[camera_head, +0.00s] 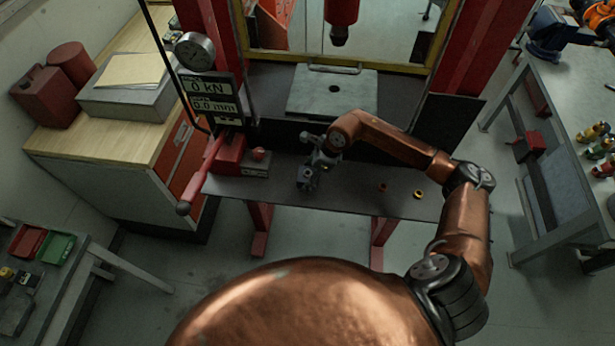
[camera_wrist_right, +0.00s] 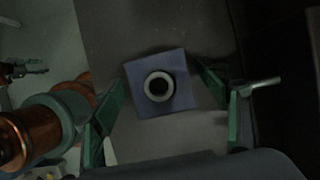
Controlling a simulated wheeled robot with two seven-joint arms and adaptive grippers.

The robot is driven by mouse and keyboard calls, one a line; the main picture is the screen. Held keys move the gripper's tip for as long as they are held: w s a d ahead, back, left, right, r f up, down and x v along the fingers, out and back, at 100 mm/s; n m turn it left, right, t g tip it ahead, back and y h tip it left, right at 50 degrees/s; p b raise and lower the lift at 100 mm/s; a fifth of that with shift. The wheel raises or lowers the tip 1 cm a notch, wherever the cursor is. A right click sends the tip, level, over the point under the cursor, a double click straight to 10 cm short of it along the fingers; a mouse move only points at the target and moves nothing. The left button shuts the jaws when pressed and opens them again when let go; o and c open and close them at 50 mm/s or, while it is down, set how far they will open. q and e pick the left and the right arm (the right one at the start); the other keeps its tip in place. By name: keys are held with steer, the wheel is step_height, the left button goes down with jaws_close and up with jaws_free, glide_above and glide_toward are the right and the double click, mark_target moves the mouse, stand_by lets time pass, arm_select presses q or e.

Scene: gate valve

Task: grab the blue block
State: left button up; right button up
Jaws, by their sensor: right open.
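The blue block (camera_wrist_right: 182,96) shows in the right wrist view as a dull blue-grey square with a pale ring around a dark round hole on top. It lies on the dark bench top, slightly turned. My right gripper (camera_wrist_right: 159,78) is open, with one green-edged finger on each side of the block and a visible gap on both sides. In the head view my right gripper (camera_head: 312,168) is low over the front of the press bench, left of centre. There I cannot clearly separate the block from the gripper.
A grey plate (camera_head: 333,104) lies behind on the press bench (camera_head: 375,203). A red lever (camera_head: 206,165) and a small block with a red knob (camera_head: 257,160) are left of my gripper. Two small brass rings (camera_head: 419,194) lie to the right.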

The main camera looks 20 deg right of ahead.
steer(key=shift+w, duration=0.1)
steer(key=c, duration=0.8)
arm_select(q)
steer(key=shift+s, duration=0.2)
arm_select(e)
jaws_close()
steer(key=shift+r, duration=0.1)
